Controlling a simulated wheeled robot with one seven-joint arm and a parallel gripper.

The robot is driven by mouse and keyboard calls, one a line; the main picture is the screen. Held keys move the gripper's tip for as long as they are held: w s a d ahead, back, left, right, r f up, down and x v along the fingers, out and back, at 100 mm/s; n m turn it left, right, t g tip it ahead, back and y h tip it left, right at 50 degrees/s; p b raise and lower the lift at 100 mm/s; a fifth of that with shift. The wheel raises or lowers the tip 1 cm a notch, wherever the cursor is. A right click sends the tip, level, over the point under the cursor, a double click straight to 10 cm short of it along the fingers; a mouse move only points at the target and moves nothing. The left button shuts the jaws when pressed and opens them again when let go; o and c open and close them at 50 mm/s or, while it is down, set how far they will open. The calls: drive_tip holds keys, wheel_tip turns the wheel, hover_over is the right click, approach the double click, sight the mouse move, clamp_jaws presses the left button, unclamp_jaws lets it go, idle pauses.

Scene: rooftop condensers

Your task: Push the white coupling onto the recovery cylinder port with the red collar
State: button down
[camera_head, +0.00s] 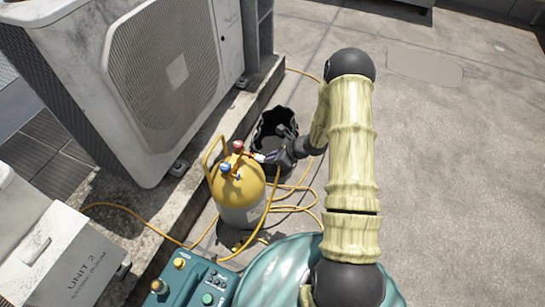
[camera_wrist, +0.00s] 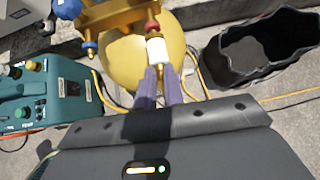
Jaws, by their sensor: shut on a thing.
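The yellow recovery cylinder (camera_head: 238,186) stands upright on the ground beside the condenser's plinth; its yellow body (camera_wrist: 135,62) fills the top middle of the wrist view. Its port with the red collar (camera_head: 238,147) is on top, and the collar (camera_wrist: 152,27) also shows in the wrist view. A blue-collared port (camera_head: 226,168) sits nearer the camera. The white coupling (camera_wrist: 157,51) is right against the red collar, in line with it; I cannot tell whether it is fully seated. My gripper (camera_wrist: 160,78) is shut on the coupling's brass rear end.
A black open bucket (camera_head: 270,133) stands just behind the cylinder. Yellow hoses (camera_head: 292,188) loop on the ground around it. A teal machine with buttons (camera_head: 190,283) is in front. The condenser (camera_head: 165,70) stands at left. Open concrete lies to the right.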

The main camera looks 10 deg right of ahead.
drive_tip(key=shift+w+a, duration=0.3)
drive_tip(key=shift+a, duration=0.15)
idle(0.7)
drive_tip(key=c, duration=1.4)
unclamp_jaws()
drive_tip(key=shift+a, duration=0.1)
drive_tip(key=shift+c, duration=0.2)
drive_tip(key=s+d, duration=0.4)
drive_tip(key=d, duration=0.2)
drive_tip(key=shift+s+d, duration=0.15)
drive_tip(key=shift+d, duration=0.05)
